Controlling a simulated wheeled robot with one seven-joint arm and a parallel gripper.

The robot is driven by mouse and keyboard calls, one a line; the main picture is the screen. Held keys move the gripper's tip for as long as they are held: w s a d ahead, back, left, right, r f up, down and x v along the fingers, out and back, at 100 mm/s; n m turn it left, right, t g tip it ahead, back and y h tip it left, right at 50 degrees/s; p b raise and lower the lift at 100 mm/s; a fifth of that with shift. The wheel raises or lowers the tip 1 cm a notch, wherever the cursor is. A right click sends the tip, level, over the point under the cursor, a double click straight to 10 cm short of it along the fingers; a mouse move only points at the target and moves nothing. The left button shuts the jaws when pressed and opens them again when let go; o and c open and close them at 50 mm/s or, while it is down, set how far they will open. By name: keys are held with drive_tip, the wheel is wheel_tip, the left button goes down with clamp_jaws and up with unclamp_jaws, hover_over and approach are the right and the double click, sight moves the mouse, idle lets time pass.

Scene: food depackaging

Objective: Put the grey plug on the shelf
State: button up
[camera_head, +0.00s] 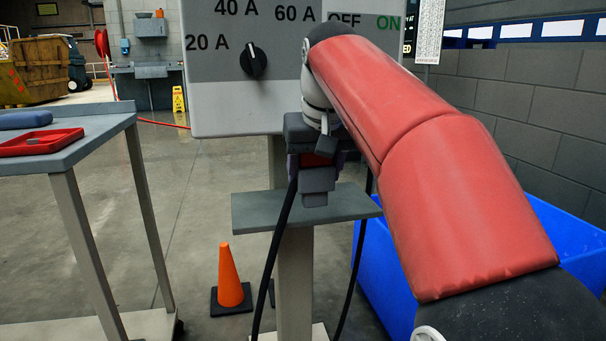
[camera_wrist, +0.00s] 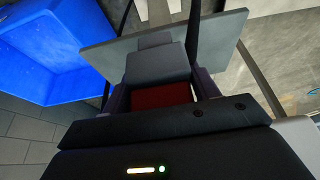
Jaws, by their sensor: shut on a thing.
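The grey plug (camera_head: 317,183) is held between the jaws of my gripper (camera_head: 315,163), below the electrical panel. My gripper points down and is shut on the plug. The grey shelf (camera_head: 255,212) sticks out from the post under the panel. The plug's lower end overlaps the shelf in the head view; I cannot tell whether they touch. In the wrist view the stepped grey plug (camera_wrist: 157,66) shows between the purple-dark fingers of my gripper (camera_wrist: 160,96), with a red part behind it. The grey shelf (camera_wrist: 112,52) lies beyond the plug.
The grey panel (camera_head: 225,95) with a black dial (camera_head: 253,62) stands behind my gripper. Black cables (camera_head: 271,270) hang past the shelf. A blue bin (camera_head: 375,265) is at right, an orange cone (camera_head: 230,277) below, and a table with a red tray (camera_head: 42,142) at left.

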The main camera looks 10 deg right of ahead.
drive_tip(key=shift+w+f+b, duration=0.2)
drive_tip(key=shift+w+f, duration=0.35)
drive_tip(key=shift+w, duration=0.55)
drive_tip(key=shift+w+f+b, duration=0.25)
drive_tip(key=shift+w+f, duration=0.35)
drive_tip(key=shift+w, duration=0.55)
drive_tip(key=shift+w+f+b, duration=0.2)
drive_tip(key=shift+w+f, duration=0.35)
drive_tip(key=shift+w, duration=0.55)
drive_tip(key=shift+f, duration=0.15)
drive_tip(key=o, duration=1.4)
drive_tip(key=p+v, duration=0.5)
drive_tip(key=v, duration=0.7)
drive_tip(key=shift+s, duration=0.1)
